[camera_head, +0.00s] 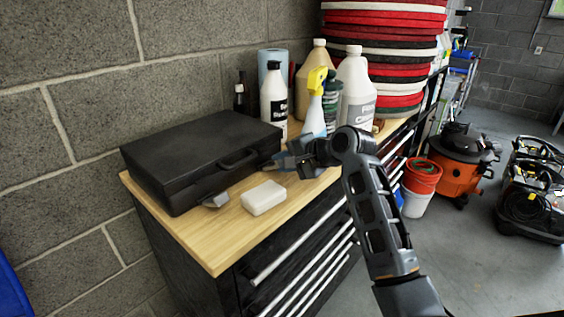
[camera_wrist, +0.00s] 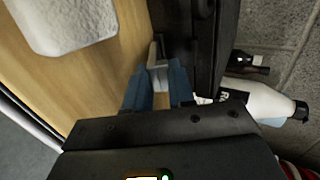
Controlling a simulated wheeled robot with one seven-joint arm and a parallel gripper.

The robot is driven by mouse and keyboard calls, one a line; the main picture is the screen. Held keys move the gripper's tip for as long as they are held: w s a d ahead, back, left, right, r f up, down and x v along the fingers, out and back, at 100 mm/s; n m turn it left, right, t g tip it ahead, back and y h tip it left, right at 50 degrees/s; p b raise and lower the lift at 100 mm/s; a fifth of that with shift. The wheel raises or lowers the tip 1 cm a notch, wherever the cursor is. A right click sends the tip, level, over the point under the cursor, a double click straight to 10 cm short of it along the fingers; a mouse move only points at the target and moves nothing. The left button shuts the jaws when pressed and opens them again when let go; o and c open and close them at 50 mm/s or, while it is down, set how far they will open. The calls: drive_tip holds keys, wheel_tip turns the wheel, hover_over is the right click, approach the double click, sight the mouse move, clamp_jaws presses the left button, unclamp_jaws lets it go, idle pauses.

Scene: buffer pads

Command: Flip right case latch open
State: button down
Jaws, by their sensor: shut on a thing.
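The black case (camera_head: 190,150) lies closed on the wooden bench top, with its handle (camera_head: 238,160) on the front side. A grey latch (camera_head: 216,200) near its left end sticks outward over the bench. My gripper (camera_head: 276,165) is at the right end of the case front. In the wrist view, the blue-grey fingers (camera_wrist: 157,88) are shut on the right latch (camera_wrist: 158,68), a pale metal piece beside the dark case wall (camera_wrist: 205,45). My fingers largely hide this latch in the head view.
A white block (camera_head: 264,198) lies on the bench (camera_head: 215,248) in front of the case; it also shows in the wrist view (camera_wrist: 70,22). A black-labelled bottle (camera_head: 273,95), spray bottle (camera_head: 314,105) and jugs crowd the bench behind my gripper.

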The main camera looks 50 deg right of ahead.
drive_tip(key=shift+s+a+f+t, duration=0.1)
drive_tip(key=shift+f+t, duration=0.25)
drive_tip(key=shift+t, duration=0.05)
drive_tip(key=c, duration=1.2)
unclamp_jaws()
drive_tip(key=shift+c, duration=0.2)
drive_tip(key=b+v, duration=0.1)
drive_tip(key=v, duration=0.6)
drive_tip(key=shift+s+r, duration=0.25)
drive_tip(key=shift+s, duration=0.1)
